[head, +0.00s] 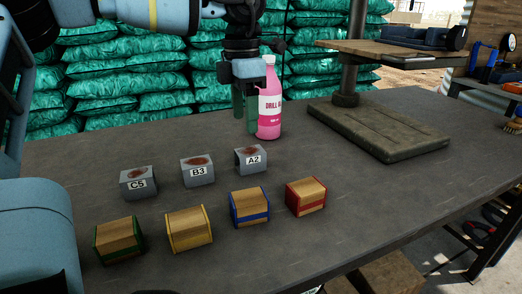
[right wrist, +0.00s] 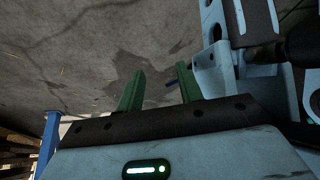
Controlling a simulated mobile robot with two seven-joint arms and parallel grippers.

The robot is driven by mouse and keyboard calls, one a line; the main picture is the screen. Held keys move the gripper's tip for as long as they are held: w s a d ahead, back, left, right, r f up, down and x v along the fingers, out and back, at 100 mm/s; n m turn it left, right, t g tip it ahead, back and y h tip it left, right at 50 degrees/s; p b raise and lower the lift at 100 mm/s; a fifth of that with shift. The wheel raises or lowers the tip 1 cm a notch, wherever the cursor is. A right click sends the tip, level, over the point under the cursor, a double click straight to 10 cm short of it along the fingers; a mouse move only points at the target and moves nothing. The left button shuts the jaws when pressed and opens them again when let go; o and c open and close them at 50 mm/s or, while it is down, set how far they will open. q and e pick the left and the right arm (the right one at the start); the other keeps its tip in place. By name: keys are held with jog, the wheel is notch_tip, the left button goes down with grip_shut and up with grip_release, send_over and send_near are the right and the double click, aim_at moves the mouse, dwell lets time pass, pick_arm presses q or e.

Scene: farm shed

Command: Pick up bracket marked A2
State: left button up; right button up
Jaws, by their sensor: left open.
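The bracket marked A2 (head: 251,160) is a small grey metal block with a rusty patch on top and a white label. It sits on the dark table, rightmost in a row with the bracket marked B3 (head: 198,172) and the bracket marked C5 (head: 139,183). My left gripper (head: 245,124) points down with green fingers, open and empty. In the head view it appears above and behind A2, beside the pink bottle, apart from the bracket. My right gripper (right wrist: 160,70) shows in the right wrist view, its green fingers apart with nothing between them, over a cracked grey floor.
A pink bottle (head: 269,103) stands close to my left gripper. In front are wooden blocks with green (head: 119,240), yellow (head: 189,229), blue (head: 250,207) and red (head: 306,197) bands. A press stand base (head: 378,132) is at right. Bare table (head: 400,200) lies front right.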

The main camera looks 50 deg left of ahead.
aim_at(250, 151)
pick_arm(q)
jog(key=shift+w+d, duration=0.1)
jog(key=shift+w, duration=0.25)
jog(key=shift+s+f, duration=0.1)
jog(key=shift+d+f+b, duration=0.1)
jog(key=shift+f+b, duration=0.35)
jog(key=shift+f, duration=0.85)
pick_arm(e)
jog(key=shift+s+a+f+g, duration=0.15)
jog(key=shift+s+f+g, duration=0.15)
jog(key=shift+s+f, duration=0.5)
pick_arm(q)
jog(key=shift+f, duration=0.2)
jog(key=f+b, duration=0.1)
jog(key=f, duration=0.2)
jog(key=f+b, duration=0.1)
jog(key=shift+w+a+f+b, duration=0.2)
jog(key=shift+w+f+b, duration=0.1)
jog(key=shift+w+f, duration=0.1)
jog(key=shift+s+r, duration=0.1)
pick_arm(e)
jog(key=x, duration=0.2)
jog(key=shift+f, duration=0.35)
pick_arm(q)
jog(key=c, duration=1.1)
pick_arm(e)
jog(key=shift+s, duration=0.55)
